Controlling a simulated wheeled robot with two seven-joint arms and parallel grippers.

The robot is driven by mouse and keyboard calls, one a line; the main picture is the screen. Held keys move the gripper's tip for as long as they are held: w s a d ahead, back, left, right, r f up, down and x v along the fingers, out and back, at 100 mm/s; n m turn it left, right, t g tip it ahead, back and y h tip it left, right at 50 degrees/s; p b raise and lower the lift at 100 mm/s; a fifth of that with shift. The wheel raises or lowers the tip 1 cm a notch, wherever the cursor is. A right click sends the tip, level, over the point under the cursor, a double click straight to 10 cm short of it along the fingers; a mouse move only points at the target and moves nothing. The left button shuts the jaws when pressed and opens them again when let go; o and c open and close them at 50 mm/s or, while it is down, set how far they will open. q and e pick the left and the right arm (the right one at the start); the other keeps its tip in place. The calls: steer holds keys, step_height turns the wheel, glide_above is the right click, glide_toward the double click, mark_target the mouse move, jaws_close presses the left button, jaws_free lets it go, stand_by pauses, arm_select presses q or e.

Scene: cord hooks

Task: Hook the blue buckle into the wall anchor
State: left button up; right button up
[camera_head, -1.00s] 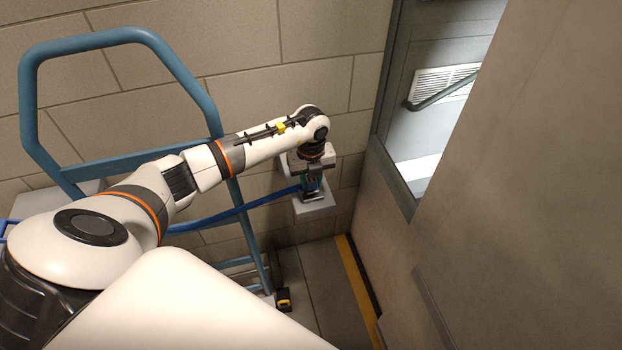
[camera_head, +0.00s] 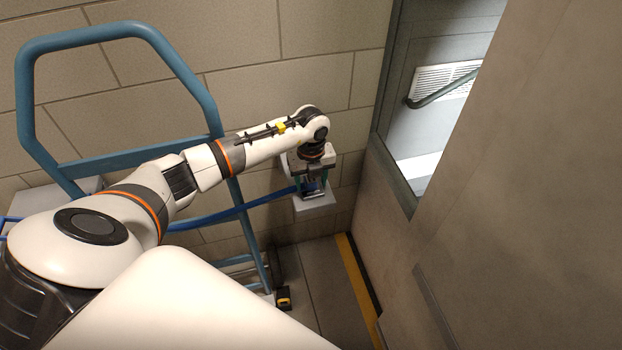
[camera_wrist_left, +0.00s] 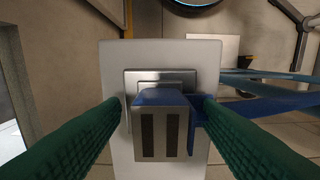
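The blue buckle (camera_wrist_left: 160,100) shows in the left wrist view, with a grey face marked by two dark slots. It sits up against the metal wall anchor (camera_wrist_left: 133,78) on a pale plate (camera_wrist_left: 203,58). Its blue strap (camera_wrist_left: 265,105) runs off to the right there. How the buckle and anchor engage is hidden. My left gripper (camera_head: 312,190) is open, its green fingers (camera_wrist_left: 163,104) on either side of the buckle, with a gap at the left finger. In the head view the strap (camera_head: 220,216) runs left from the gripper. My right gripper is not in view.
A blue tubular frame (camera_head: 120,158) stands left, behind my left arm. A block wall (camera_head: 240,45) is at the back. A large brown panel (camera_head: 530,200) and a window frame (camera_head: 395,185) close off the right. A yellow floor stripe (camera_head: 357,290) runs below.

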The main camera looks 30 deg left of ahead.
arm_select(q)
step_height(320, 180, up, 12)
steer(key=shift+b, duration=0.4)
stand_by(0.6)
